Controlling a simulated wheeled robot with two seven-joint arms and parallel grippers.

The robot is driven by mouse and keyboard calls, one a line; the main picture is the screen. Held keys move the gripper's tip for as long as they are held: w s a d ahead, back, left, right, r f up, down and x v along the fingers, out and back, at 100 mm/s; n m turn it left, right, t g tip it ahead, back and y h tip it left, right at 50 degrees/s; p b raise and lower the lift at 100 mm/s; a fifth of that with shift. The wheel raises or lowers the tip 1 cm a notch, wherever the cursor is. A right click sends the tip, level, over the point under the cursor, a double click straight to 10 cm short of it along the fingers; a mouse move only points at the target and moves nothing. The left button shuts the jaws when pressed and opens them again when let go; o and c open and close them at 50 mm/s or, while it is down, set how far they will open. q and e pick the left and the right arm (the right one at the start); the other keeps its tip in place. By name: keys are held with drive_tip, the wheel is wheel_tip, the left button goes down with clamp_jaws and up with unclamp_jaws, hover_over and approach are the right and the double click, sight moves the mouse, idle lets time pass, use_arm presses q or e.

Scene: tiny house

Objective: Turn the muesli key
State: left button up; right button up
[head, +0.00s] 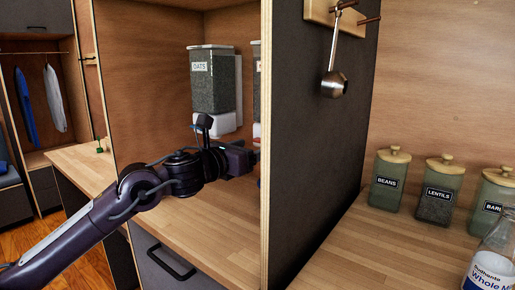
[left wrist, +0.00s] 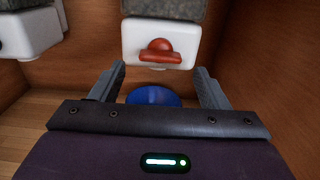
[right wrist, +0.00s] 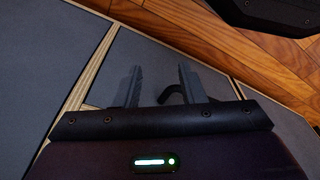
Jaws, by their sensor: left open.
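A red key (left wrist: 160,50) sits on the front of a white dispenser base (left wrist: 133,38) in the left wrist view. The container's label is out of that view, so I cannot read which cereal it holds. In the head view a dispenser labelled OATS (head: 213,92) hangs in the cupboard, with another dispenser (head: 256,75) mostly hidden by the panel edge. My left gripper (left wrist: 160,70) is open and empty, its fingers apart to either side below the red key, not touching it. In the head view the left gripper (head: 242,158) reaches the panel edge. My right gripper (right wrist: 159,69) is open and empty.
A blue round thing (left wrist: 153,96) lies below the red key. Another white base (left wrist: 30,33) is at left. The dark panel (head: 318,130) stands right of my left gripper. Jars (head: 386,185) and a bottle (head: 492,262) stand on the right counter. A dark handle (right wrist: 172,93) is near my right gripper.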

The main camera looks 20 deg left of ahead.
use_arm(q)
drive_tip(key=v, duration=0.4)
drive_tip(key=shift+s, duration=0.15)
use_arm(e)
drive_tip(key=shift+w+a+r, duration=0.1)
drive_tip(key=shift+a+r, duration=0.05)
drive_tip(key=shift+r, duration=0.35)
drive_tip(key=shift+w+a+r, duration=0.1)
drive_tip(key=shift+r, duration=0.35)
drive_tip(key=shift+f, duration=0.1)
